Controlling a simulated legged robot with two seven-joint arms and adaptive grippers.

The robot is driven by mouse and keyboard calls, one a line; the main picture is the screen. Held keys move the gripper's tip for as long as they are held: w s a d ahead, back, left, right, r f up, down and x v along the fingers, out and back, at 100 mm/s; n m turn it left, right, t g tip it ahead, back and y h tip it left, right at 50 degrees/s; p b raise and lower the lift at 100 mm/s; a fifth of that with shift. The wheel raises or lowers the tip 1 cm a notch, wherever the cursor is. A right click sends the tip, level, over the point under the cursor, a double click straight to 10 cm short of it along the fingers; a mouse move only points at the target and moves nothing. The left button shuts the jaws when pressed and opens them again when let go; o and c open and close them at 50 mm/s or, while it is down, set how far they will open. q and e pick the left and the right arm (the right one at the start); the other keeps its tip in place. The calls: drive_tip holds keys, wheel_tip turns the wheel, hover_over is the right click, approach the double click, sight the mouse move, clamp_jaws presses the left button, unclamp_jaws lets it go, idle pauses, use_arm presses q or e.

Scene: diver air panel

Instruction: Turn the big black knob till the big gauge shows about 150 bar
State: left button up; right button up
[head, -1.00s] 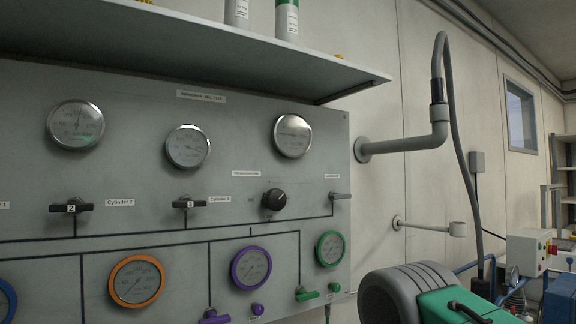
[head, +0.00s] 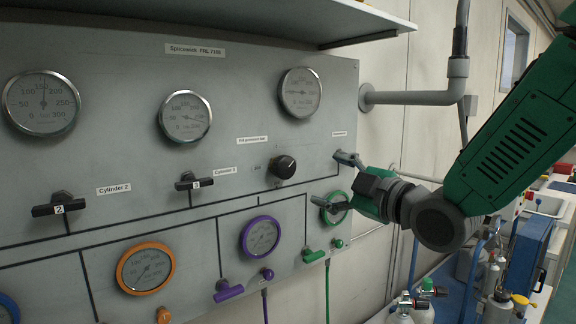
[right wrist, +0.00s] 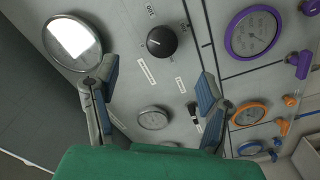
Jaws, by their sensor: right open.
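The black knob (head: 284,167) sits on the grey panel below the big round gauge (head: 300,92). That gauge's needle looks roughly level, but its numbers are too small to read. My right gripper (head: 338,181) is open and empty, just right of the knob and apart from it. In the right wrist view the knob (right wrist: 162,42) shows between and beyond the spread fingers (right wrist: 160,72). The gauge (right wrist: 72,42) is at the upper left there, its face covered by glare. My left gripper is out of view.
A shelf (head: 300,22) juts out above the panel, and a grey pipe (head: 410,97) sticks out at its right. A purple-rimmed gauge (head: 260,238) and a green-rimmed gauge (head: 336,208) sit below the knob. Black valve handles (head: 195,183) are to its left.

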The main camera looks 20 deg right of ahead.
sight(289, 169)
drive_tip(key=p+x, duration=0.1)
drive_tip(key=x, duration=0.3)
drive_tip(key=a+p+x, duration=0.1)
drive_tip(key=x, duration=0.3)
drive_tip(key=p+x, duration=0.1)
drive_tip(key=x, duration=0.3)
drive_tip(key=shift+s+a, duration=0.3)
drive_tip(key=shift+a, duration=0.1)
drive_tip(key=shift+w, duration=0.3)
drive_tip(key=shift+w+d, duration=0.15)
drive_tip(key=shift+w, duration=0.05)
drive_tip(key=shift+w+d+f, duration=0.1)
drive_tip(key=shift+d, duration=0.45)
drive_tip(key=shift+a, duration=0.1)
drive_tip(key=c, duration=0.9)
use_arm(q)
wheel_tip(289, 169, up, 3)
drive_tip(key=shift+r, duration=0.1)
use_arm(e)
drive_tip(key=shift+a, duration=0.25)
drive_tip(key=shift+c, duration=1.3)
